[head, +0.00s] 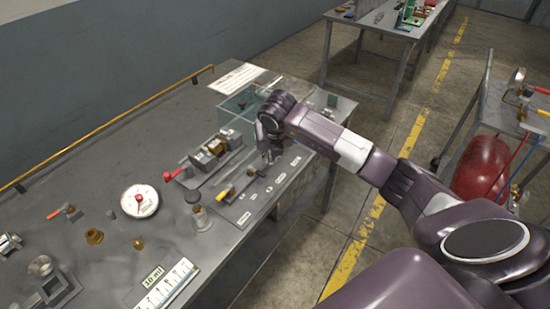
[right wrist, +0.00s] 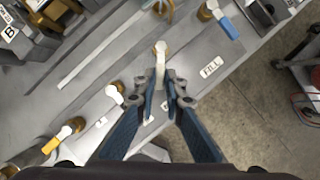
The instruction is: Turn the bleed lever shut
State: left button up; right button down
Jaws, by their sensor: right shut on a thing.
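In the right wrist view a row of valves with brass bodies runs along a grey panel (right wrist: 199,95). One has a yellow lever (right wrist: 52,145), one a blue lever (right wrist: 229,28), and two between them have white levers. My right gripper (right wrist: 171,82) is shut on the longer white lever (right wrist: 161,62), its fingers on either side of it. I cannot read a bleed label on it; a FILL label (right wrist: 211,67) lies to its right. In the head view my right gripper (head: 266,158) is over the panel, near the yellow lever (head: 226,192). My left gripper is not in view.
The bench holds a clear tank (head: 240,103), a round dial (head: 140,201), a red-handled fixture (head: 172,175) and a white ruler scale (head: 168,286). A trolley with a red cylinder (head: 480,172) stands to the right. The floor between is clear.

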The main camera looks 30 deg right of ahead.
jog(key=m+b, duration=0.1)
jog(key=w+a+m+h+b, duration=0.1)
jog(key=m, duration=0.1)
jog(key=a+m+b, duration=0.1)
jog(key=shift+w+f+m+g+h, duration=0.1)
jog(key=shift+w+m+g+h, duration=0.05)
jog(key=shift+m+g+h, duration=0.2)
jog(key=m+b, duration=0.1)
jog(key=w+m+g+b, duration=0.1)
jog(key=m, duration=0.1)
jog(key=shift+a+h, duration=0.35)
jog(key=shift+w+a+m+g+b, duration=0.15)
jog(key=shift+m+g+b, duration=0.1)
jog(key=shift+m, duration=0.2)
jog(key=shift+w+m+g+b, duration=0.15)
jog(key=shift+m+b, duration=0.1)
jog(key=shift+m, duration=0.15)
jog(key=shift+r, duration=0.2)
jog(key=c, duration=2)
grip_release()
jog(key=shift+f, duration=0.1)
